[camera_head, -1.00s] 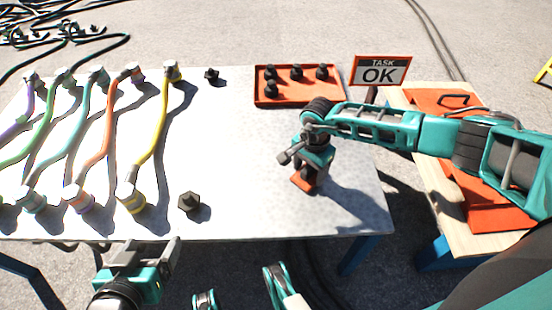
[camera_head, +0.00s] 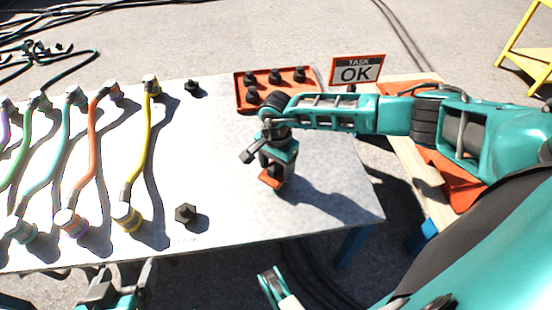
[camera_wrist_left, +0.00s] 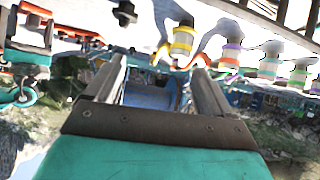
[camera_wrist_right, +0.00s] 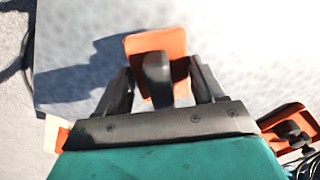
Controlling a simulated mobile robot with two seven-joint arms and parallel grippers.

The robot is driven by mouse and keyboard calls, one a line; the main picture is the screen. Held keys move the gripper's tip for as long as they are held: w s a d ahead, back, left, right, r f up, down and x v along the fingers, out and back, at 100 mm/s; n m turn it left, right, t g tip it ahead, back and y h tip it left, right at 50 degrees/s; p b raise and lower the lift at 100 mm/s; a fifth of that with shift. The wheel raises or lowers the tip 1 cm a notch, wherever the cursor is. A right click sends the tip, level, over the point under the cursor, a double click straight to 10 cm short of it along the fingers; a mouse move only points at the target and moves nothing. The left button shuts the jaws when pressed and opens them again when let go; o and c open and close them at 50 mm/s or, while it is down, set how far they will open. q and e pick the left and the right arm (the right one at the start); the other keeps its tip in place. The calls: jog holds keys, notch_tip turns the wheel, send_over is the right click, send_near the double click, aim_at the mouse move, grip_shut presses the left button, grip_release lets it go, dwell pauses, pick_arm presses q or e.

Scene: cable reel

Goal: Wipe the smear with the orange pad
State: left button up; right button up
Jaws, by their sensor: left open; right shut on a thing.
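The orange pad (camera_head: 270,178) is at the right part of the white table, under my right gripper (camera_head: 274,166). In the right wrist view the orange pad (camera_wrist_right: 156,58) has a dark handle (camera_wrist_right: 156,80), and my right gripper (camera_wrist_right: 160,88) is shut on that handle. The pad seems to be at the tabletop; I cannot tell whether it presses on it. I cannot make out the smear in any view. My left gripper (camera_head: 122,275) is low at the front edge of the table, and in the left wrist view it (camera_wrist_left: 158,75) is open and empty.
The white table (camera_head: 215,150) carries several coloured cables, among them a yellow one (camera_head: 143,145), on the left. Dark knobs (camera_head: 186,213) stand loose. An orange tray (camera_head: 243,105) with several knobs lies at the back. A sign (camera_head: 356,71) reads "TASK OK". The table around the pad is clear.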

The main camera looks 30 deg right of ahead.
jog(key=shift+r+p, duration=1.35)
jog(key=shift+r, duration=1.1)
